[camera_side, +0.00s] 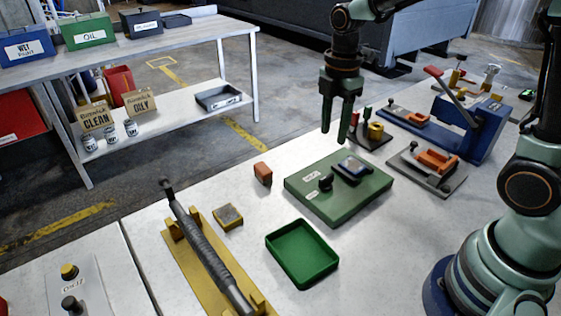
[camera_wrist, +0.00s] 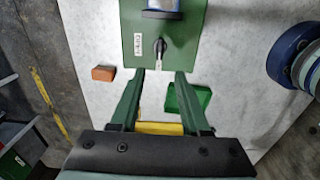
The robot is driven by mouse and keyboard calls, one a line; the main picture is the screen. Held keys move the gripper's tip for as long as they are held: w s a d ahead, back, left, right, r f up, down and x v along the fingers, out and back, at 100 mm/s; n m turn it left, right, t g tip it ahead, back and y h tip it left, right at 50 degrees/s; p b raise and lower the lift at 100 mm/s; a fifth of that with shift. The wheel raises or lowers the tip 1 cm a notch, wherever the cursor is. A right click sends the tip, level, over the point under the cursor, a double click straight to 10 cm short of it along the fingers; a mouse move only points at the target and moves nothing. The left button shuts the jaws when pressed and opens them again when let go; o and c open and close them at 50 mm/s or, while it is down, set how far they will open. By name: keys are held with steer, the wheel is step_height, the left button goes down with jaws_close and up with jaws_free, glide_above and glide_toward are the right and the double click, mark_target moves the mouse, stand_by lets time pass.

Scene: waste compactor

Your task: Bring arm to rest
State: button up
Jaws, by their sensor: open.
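My gripper (camera_side: 340,128) hangs from my arm with its fingers pointing down, above the far side of the work table. Its two green fingers are apart with nothing between them; they also show in the wrist view (camera_wrist: 165,80). A green panel box (camera_side: 341,188) with a black knob and a small dark-screened device on top lies below and in front of the gripper. The same panel box shows at the top of the wrist view (camera_wrist: 185,40). The gripper appears clear of it. My arm's base stands at the right in the side view.
A green tray (camera_side: 302,253), a reddish block (camera_side: 262,173) and a yellow block (camera_side: 228,216) lie nearby. A grey rod (camera_side: 208,252) rests on a yellow stand. A blue lever press (camera_side: 470,127) and orange-topped fixture (camera_side: 430,168) stand right. A shelf bench (camera_side: 165,55) is at left.

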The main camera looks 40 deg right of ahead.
steer(key=s+r+m+t, duration=0.5)
steer(key=s+r+m, duration=0.2)
steer(key=m, duration=1)
steer(key=shift+s+d+r+m, duration=0.25)
steer(key=shift+s+d+m, duration=0.15)
steer(key=shift+s, duration=0.75)
